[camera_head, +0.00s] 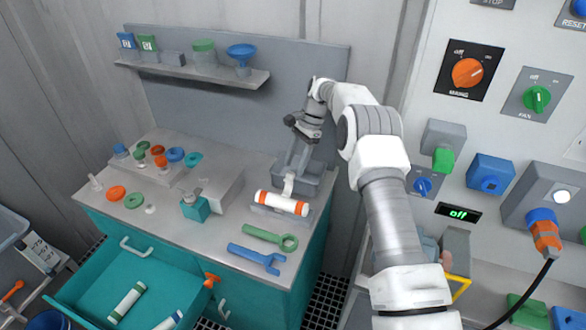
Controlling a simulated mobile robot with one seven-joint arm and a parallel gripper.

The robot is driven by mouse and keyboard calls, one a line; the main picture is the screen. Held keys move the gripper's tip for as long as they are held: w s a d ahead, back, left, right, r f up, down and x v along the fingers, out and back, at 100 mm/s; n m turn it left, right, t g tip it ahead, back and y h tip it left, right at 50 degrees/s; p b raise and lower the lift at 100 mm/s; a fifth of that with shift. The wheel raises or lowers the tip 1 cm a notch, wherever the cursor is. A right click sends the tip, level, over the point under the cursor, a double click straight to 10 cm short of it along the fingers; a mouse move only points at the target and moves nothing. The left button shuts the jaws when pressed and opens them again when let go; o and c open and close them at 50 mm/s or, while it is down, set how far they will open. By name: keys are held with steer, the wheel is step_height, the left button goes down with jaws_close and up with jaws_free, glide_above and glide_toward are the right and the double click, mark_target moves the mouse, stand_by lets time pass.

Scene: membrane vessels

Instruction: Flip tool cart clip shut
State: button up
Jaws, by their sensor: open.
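My gripper (297,160) points down over the back right of the teal tool cart, above a grey tray (318,180). It is open; its fingertips are small and partly merge with the grey behind them. Just in front lies a white cylinder (281,203) with orange end bands, on a grey cradle (263,212). A small white upright piece (289,184) stands behind the cylinder, close below my gripper; I cannot tell if they touch or if it is the clip. An orange piece (212,280) sticks out at the cart's front edge, right of the drawer.
The cart's teal drawer (85,285) is pulled open, with cylinders inside. A green wrench (270,238) and a blue wrench (257,258) lie on the top's front right. A control panel is right.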

mark_target(289, 184)
steer(key=shift+x, duration=1.25)
steer(key=shift+r, duration=0.1)
jaws_close()
steer(key=shift+w, duration=0.1)
